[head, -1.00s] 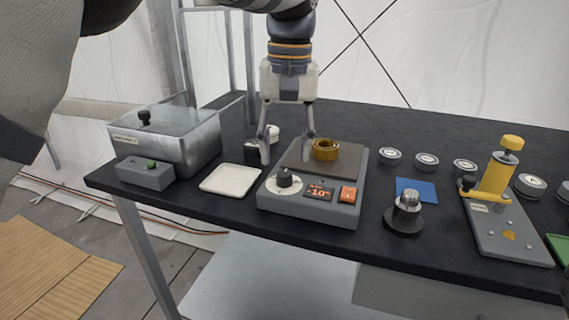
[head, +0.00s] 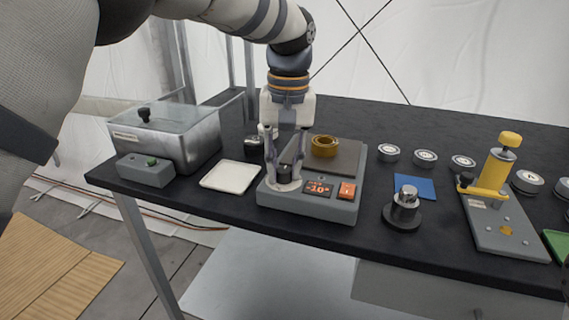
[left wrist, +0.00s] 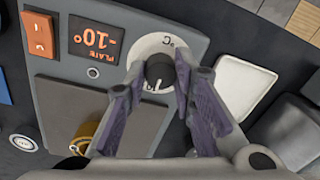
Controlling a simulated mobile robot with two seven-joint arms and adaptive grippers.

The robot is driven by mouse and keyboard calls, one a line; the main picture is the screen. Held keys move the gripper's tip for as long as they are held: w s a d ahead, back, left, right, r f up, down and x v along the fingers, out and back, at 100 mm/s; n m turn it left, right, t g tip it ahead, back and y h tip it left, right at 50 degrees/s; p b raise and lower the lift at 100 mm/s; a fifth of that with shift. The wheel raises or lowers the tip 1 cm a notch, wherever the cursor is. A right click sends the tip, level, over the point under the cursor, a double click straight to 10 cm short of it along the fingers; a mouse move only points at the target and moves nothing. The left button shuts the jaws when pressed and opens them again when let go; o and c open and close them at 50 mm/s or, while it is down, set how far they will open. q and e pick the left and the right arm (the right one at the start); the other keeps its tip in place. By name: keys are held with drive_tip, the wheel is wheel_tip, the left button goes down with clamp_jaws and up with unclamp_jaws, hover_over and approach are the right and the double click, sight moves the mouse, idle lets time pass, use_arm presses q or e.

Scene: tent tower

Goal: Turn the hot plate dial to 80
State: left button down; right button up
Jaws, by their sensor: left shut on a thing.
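The hot plate (head: 330,211) is a grey box on the black table, with a dark heating surface and a brass ring (head: 324,146) on it. Its dark round dial (head: 285,173) sits on a white disc at the front left; it also shows in the left wrist view (left wrist: 160,70), with a pale pointer line. The display (head: 318,188) reads -10°. My left gripper (head: 286,178) points down with its fingers on either side of the dial, shut on it. In the left wrist view its purple-padded fingers (left wrist: 157,88) flank the dial. My right gripper is not in view.
A white tray (head: 230,177) lies left of the hot plate, beside a metal bath (head: 180,146) and a grey box with a green button (head: 146,171).

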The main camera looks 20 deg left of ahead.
use_arm(q)
drive_tip(key=shift+r+m, duration=0.1)
drive_tip(key=shift+m, duration=0.2)
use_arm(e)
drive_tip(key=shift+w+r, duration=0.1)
use_arm(q)
drive_tip(key=shift+r+m+p, duration=0.1)
drive_tip(key=shift+m+p, duration=0.25)
drive_tip(key=shift+m, duration=0.65)
drive_tip(key=m, duration=0.2)
drive_tip(key=shift+m, duration=0.3)
drive_tip(key=m, duration=0.3)
drive_tip(key=shift+m+p, duration=0.3)
drive_tip(key=shift+p, duration=0.05)
drive_tip(key=shift+m, duration=1.4)
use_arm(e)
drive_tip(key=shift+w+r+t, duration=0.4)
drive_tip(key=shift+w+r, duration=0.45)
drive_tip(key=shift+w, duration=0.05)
use_arm(q)
drive_tip(key=c, duration=1.3)
unclamp_jaws()
drive_tip(key=shift+c, duration=0.2)
